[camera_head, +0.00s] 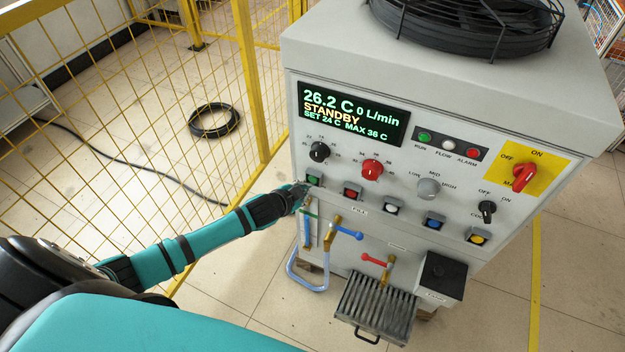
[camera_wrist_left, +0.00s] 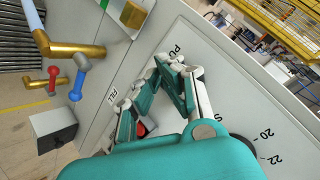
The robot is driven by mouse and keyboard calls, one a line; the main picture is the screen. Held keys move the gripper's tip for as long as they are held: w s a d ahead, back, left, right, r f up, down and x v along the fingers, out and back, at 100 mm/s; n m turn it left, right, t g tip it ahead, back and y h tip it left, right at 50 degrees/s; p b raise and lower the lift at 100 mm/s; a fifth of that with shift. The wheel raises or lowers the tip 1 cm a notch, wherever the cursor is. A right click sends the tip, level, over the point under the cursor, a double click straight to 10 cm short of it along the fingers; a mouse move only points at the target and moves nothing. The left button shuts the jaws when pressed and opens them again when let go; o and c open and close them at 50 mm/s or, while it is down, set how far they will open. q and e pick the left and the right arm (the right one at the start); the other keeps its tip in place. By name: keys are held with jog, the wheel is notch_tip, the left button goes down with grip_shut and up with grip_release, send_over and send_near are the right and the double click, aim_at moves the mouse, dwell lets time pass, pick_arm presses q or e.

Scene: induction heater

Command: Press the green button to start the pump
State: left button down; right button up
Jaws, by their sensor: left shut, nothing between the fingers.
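The green button (camera_head: 314,180) is at the left end of the row of square buttons on the front of the grey machine (camera_head: 400,215). My left gripper (camera_head: 304,188) is shut and empty, with its tips at the lower left of the green button. I cannot tell whether they touch it. In the left wrist view my left gripper (camera_wrist_left: 158,80) points at the panel and its fingers hide the green button. The display (camera_head: 351,113) reads 26.2 C, 0 L/min and STANDBY. My right gripper is not in view.
The red button (camera_head: 352,190) is right of the green one; white, blue and yellow buttons follow. Black and red knobs sit above. Blue (camera_head: 346,231) and red (camera_head: 377,260) valve handles and a grate (camera_head: 376,305) are below. A yellow mesh fence (camera_head: 150,110) stands at the left.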

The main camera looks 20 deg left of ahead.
pick_arm(q)
jog(key=shift+w, duration=0.15)
jog(key=shift+w, duration=0.3)
jog(key=shift+w, duration=0.55)
dwell(0.9)
jog(key=shift+r, duration=0.1)
jog(key=shift+s+d+p, duration=0.1)
jog(key=shift+s+p, duration=0.55)
jog(key=shift+s, duration=0.3)
jog(key=s+p, duration=0.2)
jog(key=s, duration=0.3)
